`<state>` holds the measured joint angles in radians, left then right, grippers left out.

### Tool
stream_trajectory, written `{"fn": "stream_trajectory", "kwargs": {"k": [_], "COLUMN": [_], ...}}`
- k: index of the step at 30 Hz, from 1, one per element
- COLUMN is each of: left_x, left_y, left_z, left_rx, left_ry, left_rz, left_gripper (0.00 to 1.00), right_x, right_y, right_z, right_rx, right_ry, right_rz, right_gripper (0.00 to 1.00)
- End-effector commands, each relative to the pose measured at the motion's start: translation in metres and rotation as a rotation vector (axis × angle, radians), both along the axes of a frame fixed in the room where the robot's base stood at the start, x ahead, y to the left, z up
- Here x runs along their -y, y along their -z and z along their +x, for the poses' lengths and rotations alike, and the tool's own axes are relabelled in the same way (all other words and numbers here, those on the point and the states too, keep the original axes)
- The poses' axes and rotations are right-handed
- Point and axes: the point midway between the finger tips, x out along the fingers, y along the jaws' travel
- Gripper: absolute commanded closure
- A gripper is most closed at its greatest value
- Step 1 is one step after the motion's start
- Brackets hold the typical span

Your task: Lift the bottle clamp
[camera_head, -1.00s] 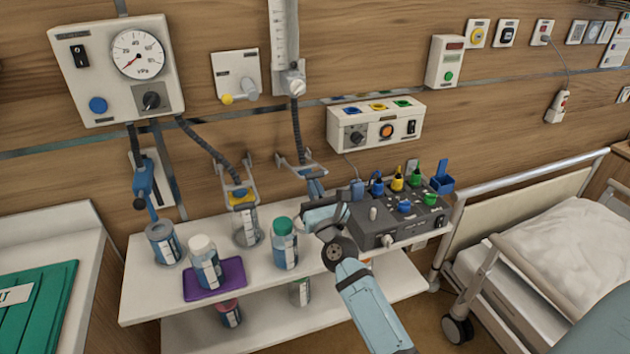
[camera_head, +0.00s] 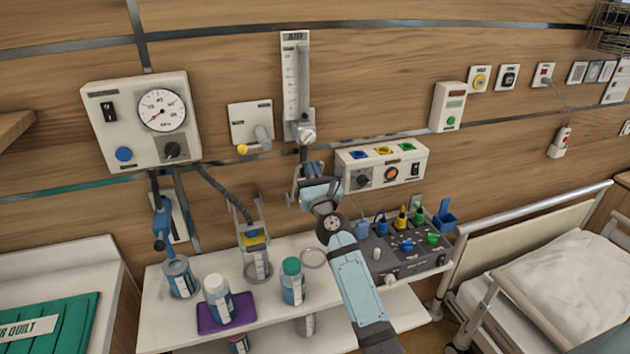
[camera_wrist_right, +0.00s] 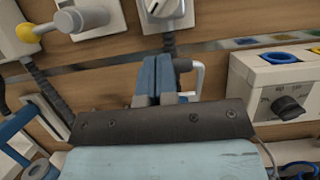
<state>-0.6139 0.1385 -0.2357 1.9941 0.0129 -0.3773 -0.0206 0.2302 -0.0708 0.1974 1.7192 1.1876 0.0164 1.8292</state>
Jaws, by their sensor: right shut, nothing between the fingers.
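My right gripper (camera_head: 304,172) is in front of the wall below the flow meter. In the right wrist view its two blue fingers (camera_wrist_right: 156,78) are together, with nothing seen between them. A pale bracket (camera_wrist_right: 197,82), perhaps the bottle clamp, shows just behind and right of the fingers; I cannot tell if they touch it. The gripper hides most of it in the head view. A similar bracket (camera_head: 263,212) to the left surrounds a yellow-topped bottle (camera_head: 257,262). A blue clamp-like piece (camera_head: 161,222) hangs at far left above an open container (camera_head: 180,277). My left gripper is not in view.
A green-capped bottle (camera_head: 292,282) and a white-capped bottle (camera_head: 217,298), on a purple pad (camera_head: 240,318), stand on the shelf (camera_head: 270,321). A thin ring (camera_head: 313,258) and a grey control box (camera_head: 420,262) are near my arm. A bed (camera_head: 580,262) stands at right.

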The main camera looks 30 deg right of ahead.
Motion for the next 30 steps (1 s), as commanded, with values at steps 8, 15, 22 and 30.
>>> {"fn": "stream_trajectory", "kwargs": {"k": [8,15,22,30], "left_x": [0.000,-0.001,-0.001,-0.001], "left_y": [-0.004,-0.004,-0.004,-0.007], "left_z": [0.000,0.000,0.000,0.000], "left_rx": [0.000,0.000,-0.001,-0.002], "left_ry": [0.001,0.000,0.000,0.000], "left_rz": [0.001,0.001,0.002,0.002], "left_gripper": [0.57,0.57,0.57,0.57], "right_x": [0.003,0.003,0.003,0.001], "right_y": [-0.009,-0.009,-0.009,-0.013], "right_z": [0.012,0.013,0.013,0.014], "right_rx": [0.000,0.000,0.000,0.000], "right_ry": [0.001,0.000,0.000,0.000], "right_rz": [0.000,0.000,0.000,0.001], "right_gripper": [1.00,1.00,1.00,1.00]}}
